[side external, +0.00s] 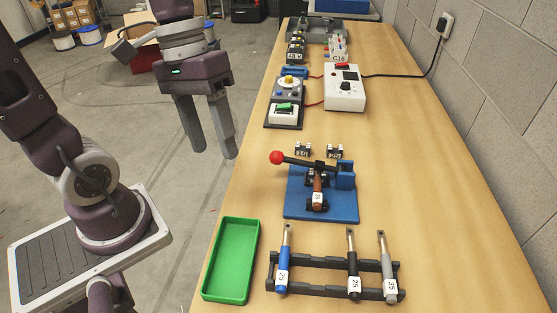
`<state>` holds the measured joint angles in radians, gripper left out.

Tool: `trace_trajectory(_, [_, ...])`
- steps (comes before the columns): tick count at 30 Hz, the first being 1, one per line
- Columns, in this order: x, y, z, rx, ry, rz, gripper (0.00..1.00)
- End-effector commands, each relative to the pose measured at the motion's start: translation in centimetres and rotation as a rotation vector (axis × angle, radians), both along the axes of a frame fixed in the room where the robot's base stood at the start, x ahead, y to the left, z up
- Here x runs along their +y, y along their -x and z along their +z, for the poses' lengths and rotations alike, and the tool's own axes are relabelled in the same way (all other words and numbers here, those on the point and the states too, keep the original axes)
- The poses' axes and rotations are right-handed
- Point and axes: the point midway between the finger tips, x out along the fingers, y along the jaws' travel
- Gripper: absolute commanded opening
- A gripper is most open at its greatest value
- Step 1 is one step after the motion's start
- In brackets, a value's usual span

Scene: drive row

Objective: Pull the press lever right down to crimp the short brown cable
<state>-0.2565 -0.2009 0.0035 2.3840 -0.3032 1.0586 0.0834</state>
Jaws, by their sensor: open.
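The press is a blue block on a blue base plate (294,208) in the middle of the table. Its dark lever (297,160) with a red ball (276,157) sticks out to the left, close to level and slightly higher at the ball. The short brown cable (318,190) lies in the press under the lever, with a white label on it; its far end is hidden by the press parts. My gripper (210,155) hangs to the left of the table edge, fingers pointing down, apart and empty. It is left of the red ball and not touching it.
A green tray (248,225) and a dark rack (320,262) with blue, black and grey cables stand in front. A white meter box (344,90) and a switch panel (275,118) are farther back.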

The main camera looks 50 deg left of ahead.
Motion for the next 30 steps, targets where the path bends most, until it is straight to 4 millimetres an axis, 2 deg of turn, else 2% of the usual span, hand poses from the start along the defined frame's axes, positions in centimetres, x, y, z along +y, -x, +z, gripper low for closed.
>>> trace_trajectory(1, [0.2,-1.3,-1.1,0.116,0.099,0.082,0.53])
trace_trajectory(5, [1.2,-5.5,-3.8,0.368,0.414,0.324,0.53])
trace_trajectory(8, [3.3,-9.0,-6.7,0.514,0.684,0.531,0.53])
trace_trajectory(12, [7.7,-12.7,-11.9,0.631,1.053,0.828,0.53])
trace_trajectory(15, [10.3,-13.8,-15.4,0.658,1.246,0.991,0.53])
trace_trajectory(19, [12.2,-14.2,-18.1,0.665,1.379,1.108,0.53])
trace_trajectory(23, [11.7,-14.7,-18.7,0.665,1.409,1.132,0.53])
trace_trajectory(30, [7.6,-16.9,-18.7,0.667,1.403,1.130,0.53])
